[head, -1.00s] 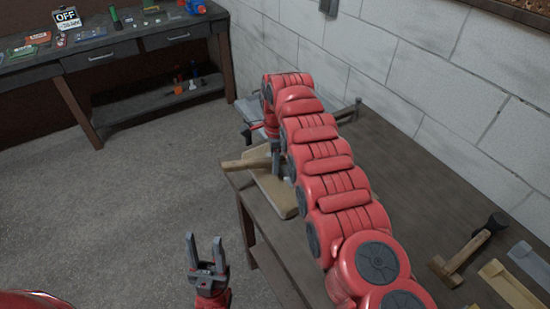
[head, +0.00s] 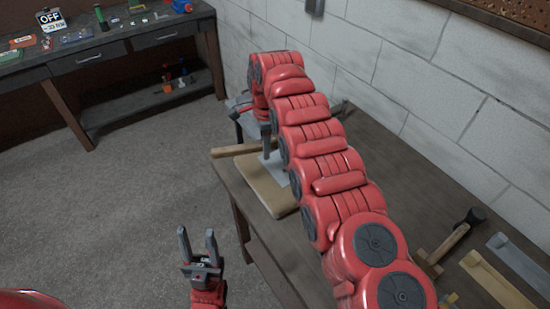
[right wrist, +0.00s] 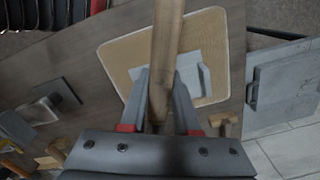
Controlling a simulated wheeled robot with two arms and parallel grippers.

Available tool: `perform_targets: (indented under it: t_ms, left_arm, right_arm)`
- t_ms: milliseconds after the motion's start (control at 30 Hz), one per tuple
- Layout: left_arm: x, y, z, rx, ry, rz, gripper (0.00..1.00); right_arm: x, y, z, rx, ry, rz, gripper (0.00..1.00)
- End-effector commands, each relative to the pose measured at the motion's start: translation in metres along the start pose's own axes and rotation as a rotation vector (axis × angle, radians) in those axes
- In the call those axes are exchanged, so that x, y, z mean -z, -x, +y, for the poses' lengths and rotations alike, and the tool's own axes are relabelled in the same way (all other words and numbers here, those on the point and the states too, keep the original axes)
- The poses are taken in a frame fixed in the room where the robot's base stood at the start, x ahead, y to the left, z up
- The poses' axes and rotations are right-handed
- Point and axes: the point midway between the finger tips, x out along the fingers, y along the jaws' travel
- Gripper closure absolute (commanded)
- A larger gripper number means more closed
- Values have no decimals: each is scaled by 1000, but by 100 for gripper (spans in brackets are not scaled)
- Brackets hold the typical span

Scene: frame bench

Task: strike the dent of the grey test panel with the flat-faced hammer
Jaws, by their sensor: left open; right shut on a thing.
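My right gripper (right wrist: 160,112) is shut on a wooden hammer handle (right wrist: 167,45). In the head view the handle (head: 233,150) sticks out to the left of my right arm, above the bench. The hammer's head is hidden, so I cannot tell its face. The grey test panel (right wrist: 185,72) lies on a tan pad (right wrist: 125,55) beneath the gripper. In the head view the panel (head: 277,167) shows partly beside my arm, on the pad (head: 265,192). I cannot make out the dent. My left gripper (head: 199,247) is open and empty, away from the bench.
Another hammer (head: 450,243) with a dark head lies on the bench (head: 395,165) at right, beside tan (head: 490,280) and grey (head: 517,258) strips. A block wall (head: 400,60) backs the bench. A second workbench (head: 110,55) holds small items. Open floor lies between.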

Motion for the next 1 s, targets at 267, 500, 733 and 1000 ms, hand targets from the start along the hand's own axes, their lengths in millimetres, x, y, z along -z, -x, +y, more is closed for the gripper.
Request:
perform_targets:
  t_ms: [267, 500, 733, 1000]
  left_arm:
    - [-2, 13, 1, 0, 0, 0, 50]
    - [-7, 41, 2, 0, 0, 0, 50]
    - [-8, 50, 2, 0, 0, 0, 50]
    - [-8, 49, 2, 0, 0, 0, 50]
  right_arm:
    - [0, -8, 0, 1, 0, -7, 100]
    - [0, -26, 0, 2, 3, -30, 100]
    - [1, -30, 0, 3, 4, -45, 100]
    - [1, -29, 0, 3, 4, -45, 100]
